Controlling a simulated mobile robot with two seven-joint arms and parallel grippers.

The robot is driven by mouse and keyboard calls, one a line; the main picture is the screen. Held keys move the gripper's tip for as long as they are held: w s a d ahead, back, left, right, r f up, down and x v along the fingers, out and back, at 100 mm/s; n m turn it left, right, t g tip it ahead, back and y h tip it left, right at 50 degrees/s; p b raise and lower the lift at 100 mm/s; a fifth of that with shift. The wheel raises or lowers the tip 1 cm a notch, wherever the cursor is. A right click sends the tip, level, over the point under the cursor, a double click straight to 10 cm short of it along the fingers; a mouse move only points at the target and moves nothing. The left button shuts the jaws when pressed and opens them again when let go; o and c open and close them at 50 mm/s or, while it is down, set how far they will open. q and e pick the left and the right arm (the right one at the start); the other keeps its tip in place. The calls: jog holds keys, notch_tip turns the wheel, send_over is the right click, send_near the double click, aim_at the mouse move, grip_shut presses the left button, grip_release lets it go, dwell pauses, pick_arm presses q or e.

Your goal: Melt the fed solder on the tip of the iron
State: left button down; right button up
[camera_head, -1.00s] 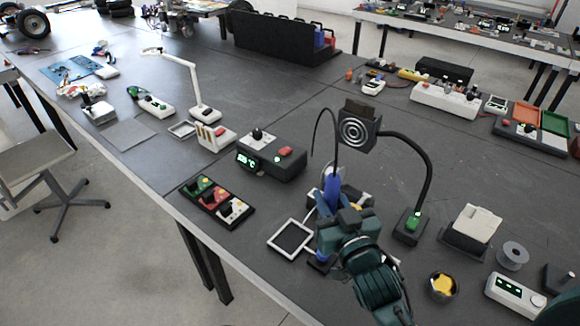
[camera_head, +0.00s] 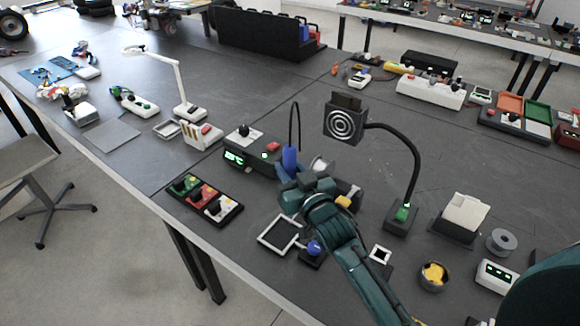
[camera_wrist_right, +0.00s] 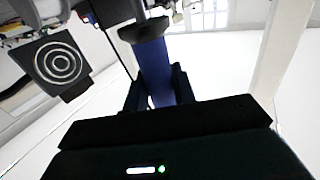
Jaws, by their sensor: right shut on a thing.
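My right gripper (camera_head: 291,178) is shut on the blue handle of the soldering iron (camera_head: 290,157), just right of the soldering station (camera_head: 250,152). A black cord arcs up from the handle. In the right wrist view the blue handle (camera_wrist_right: 155,70) stands between the two dark fingers. The iron's tip is hidden, and I cannot make out any fed solder at it. A grey spool (camera_head: 502,241), perhaps of solder, stands at the right. My left gripper is not in view.
A fume fan (camera_head: 345,125) on a black gooseneck stands close right of the gripper. A white frame (camera_head: 280,233) and a blue ball on a dark base (camera_head: 313,249) lie in front. A yellow-filled pot (camera_head: 434,274) is to the right.

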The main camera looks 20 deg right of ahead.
notch_tip(320, 180, down, 4)
jog(key=shift+r+b, duration=0.1)
jog(key=shift+b, duration=0.95)
jog(key=shift+f+b, duration=0.4)
jog(key=shift+f, duration=0.3)
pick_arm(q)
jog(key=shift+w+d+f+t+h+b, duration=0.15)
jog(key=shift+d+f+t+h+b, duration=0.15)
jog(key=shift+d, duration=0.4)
pick_arm(e)
jog(key=shift+f, duration=0.55)
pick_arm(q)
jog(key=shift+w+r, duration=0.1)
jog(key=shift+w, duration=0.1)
